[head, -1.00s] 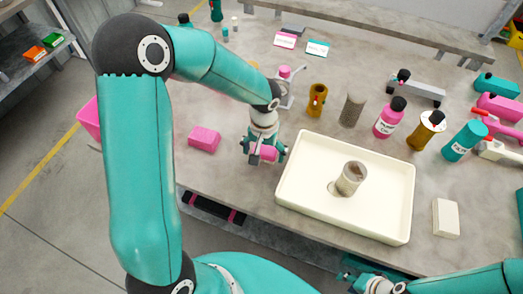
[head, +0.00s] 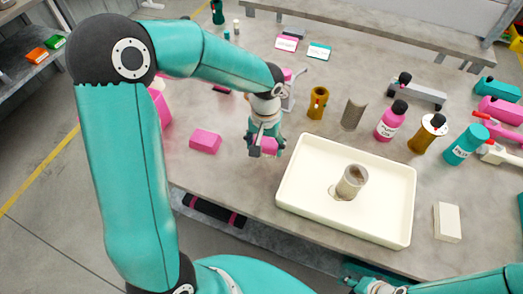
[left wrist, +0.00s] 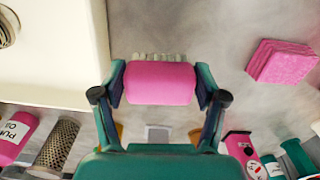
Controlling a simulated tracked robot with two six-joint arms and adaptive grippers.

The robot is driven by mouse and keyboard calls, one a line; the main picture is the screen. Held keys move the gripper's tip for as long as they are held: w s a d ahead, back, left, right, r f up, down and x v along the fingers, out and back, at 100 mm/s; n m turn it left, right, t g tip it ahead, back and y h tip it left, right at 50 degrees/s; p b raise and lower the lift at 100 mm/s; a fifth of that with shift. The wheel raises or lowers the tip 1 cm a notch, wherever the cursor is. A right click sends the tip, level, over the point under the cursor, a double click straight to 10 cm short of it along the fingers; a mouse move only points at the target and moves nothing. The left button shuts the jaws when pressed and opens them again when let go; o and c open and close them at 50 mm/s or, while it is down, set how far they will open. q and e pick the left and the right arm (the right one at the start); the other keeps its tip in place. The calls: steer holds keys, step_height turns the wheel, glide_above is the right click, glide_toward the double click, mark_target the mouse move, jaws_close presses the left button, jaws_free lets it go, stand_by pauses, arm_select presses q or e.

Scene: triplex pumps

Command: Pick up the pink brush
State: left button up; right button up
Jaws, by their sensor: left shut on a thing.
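The pink brush (head: 268,146) is held in my left gripper (head: 266,149), left of the white tray. In the left wrist view the pink brush (left wrist: 160,84) sits crosswise between the two fingers of my left gripper (left wrist: 160,90), which press on its ends. Its pale bristles show along its upper edge in that view. The brush appears to be above the table, but the exact gap is hard to tell. My right gripper (head: 366,281) shows only in part at the bottom of the head view; its fingers are unclear.
A pink block (head: 205,141) lies left of my left gripper. Behind the tray stand a brass-coloured cup (head: 318,102), a mesh cylinder (head: 353,114) and several bottles. A pale block (head: 447,222) lies right of the tray.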

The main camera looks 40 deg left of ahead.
mark_target(265, 145)
arm_select(q)
step_height(265, 145, up, 16)
steer(key=shift+f, duration=0.25)
